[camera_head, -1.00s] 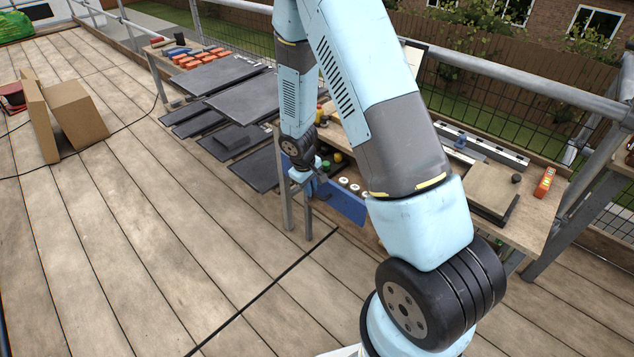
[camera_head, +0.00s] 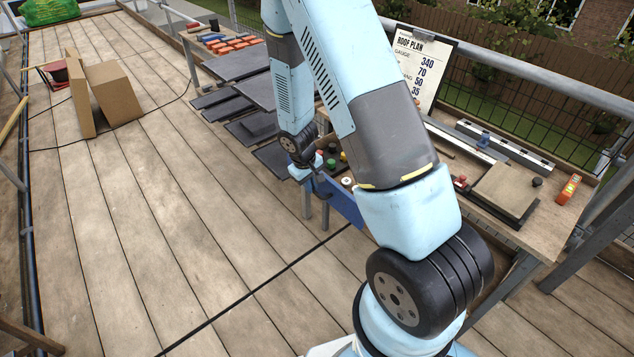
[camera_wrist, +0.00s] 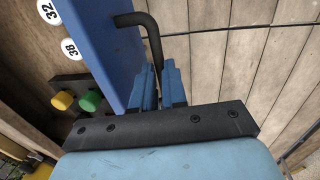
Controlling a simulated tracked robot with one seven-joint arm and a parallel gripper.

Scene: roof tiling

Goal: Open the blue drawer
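The blue drawer (camera_wrist: 100,35) shows in the wrist view as a blue panel at upper left, with a bent black handle (camera_wrist: 153,38) on its right side. In the head view, the drawer (camera_head: 346,207) shows under the bench, partly hidden by my arm. My gripper (camera_wrist: 158,75) has its two blue fingers on either side of the handle's bar, close against it, and looks shut on it. In the head view, my gripper (camera_head: 318,183) is at the drawer's left end, small and partly hidden. How far the drawer stands out cannot be told.
The bench (camera_head: 545,228) holds tools and a roof plan board (camera_head: 418,65). The plank deck (camera_head: 170,220) at left is mostly clear.

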